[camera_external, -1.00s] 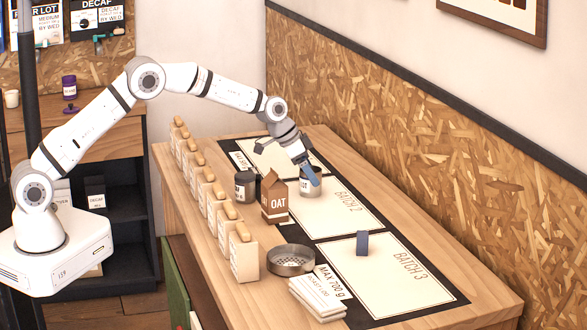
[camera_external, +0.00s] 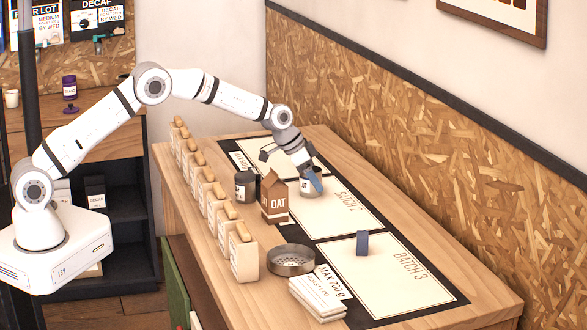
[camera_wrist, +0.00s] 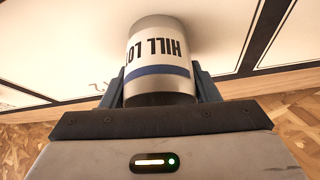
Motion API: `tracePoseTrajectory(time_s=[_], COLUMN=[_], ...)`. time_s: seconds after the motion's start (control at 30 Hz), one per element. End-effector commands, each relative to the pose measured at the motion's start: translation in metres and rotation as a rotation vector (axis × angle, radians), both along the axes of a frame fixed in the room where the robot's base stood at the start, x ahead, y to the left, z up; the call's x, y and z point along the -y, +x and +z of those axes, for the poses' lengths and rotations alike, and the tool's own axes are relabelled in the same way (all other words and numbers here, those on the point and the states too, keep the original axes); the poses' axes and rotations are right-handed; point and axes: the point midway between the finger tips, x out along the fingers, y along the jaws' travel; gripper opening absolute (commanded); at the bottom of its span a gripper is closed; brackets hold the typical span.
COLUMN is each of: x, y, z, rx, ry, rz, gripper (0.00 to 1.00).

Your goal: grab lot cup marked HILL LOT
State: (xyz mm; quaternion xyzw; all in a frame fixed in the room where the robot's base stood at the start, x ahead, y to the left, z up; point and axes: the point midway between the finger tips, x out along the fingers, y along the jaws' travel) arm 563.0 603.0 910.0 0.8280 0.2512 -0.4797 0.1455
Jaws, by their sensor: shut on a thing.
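The lot cup marked HILL LOT (camera_wrist: 158,60) is a metal cup with a white label and a blue band. In the wrist view it sits between the two blue fingers of my gripper (camera_wrist: 160,85), which is shut on it. In the external view my gripper (camera_external: 312,178) reaches down to the cup (camera_external: 305,187) at the far end of the Batch 2 panel. A finger hides part of the cup there. I cannot tell whether the cup still touches the mat.
An OAT carton (camera_external: 274,200) and a dark jar (camera_external: 245,187) stand close to the left of the cup. The Batch 3 panel (camera_external: 400,275) is mostly bare.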

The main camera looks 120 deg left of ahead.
Motion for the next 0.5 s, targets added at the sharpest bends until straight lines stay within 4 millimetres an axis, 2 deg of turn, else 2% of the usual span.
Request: tracePoseTrajectory(time_s=[0.1, 0.37, 0.5], x=[0.0000, -0.0002, -0.0004], y=[0.0000, 0.0001, 0.0003], z=[0.0001, 0.0016, 0.0088], rx=[0.000, 0.001, 0.002], ry=[0.000, 0.001, 0.001], rz=[0.000, 0.000, 0.000], gripper=[0.29, 0.29, 0.29])
